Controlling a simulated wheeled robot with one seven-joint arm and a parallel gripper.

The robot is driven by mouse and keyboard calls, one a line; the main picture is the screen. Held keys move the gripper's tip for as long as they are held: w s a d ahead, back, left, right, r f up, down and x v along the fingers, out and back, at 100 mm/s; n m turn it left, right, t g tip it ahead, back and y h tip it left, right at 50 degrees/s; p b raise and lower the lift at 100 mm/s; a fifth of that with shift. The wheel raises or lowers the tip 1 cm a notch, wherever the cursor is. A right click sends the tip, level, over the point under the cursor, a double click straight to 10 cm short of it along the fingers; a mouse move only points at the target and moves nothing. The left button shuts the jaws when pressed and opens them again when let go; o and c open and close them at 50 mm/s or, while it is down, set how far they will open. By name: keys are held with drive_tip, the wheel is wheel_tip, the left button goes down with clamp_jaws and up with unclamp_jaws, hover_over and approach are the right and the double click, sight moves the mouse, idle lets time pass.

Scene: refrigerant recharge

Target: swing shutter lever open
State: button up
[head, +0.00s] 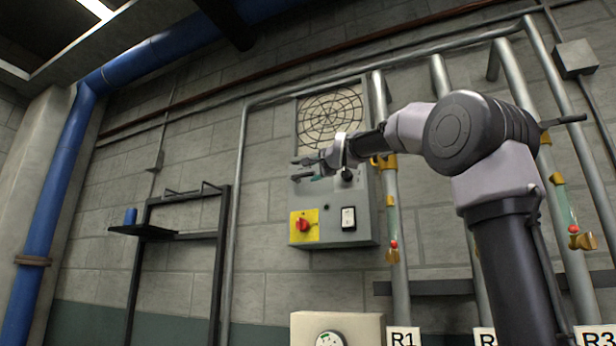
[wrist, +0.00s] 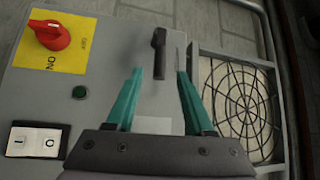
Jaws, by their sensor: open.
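The shutter lever is a dark upright bar (wrist: 158,52) on the grey control box, beside the round shutter grille (wrist: 240,100). My gripper (wrist: 160,72) is open, with its two teal fingers apart. In the wrist view the lever shows in the gap between the fingertips and beyond them; I cannot tell whether they touch it. In the head view my gripper (head: 307,169) is at the upper left of the control box (head: 333,234), just below the grille (head: 330,117). The lever cannot be made out there.
A red rotary switch (wrist: 50,36) on a yellow plate, a green button (wrist: 79,92) and a white rocker switch (wrist: 34,142) share the box. Vertical pipes with brass valves (head: 390,256) stand right of it.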

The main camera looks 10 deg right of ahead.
sight(309, 174)
drive_tip(key=x, duration=0.6)
drive_tip(key=shift+w, duration=0.15)
clamp_jaws()
idle(1.3)
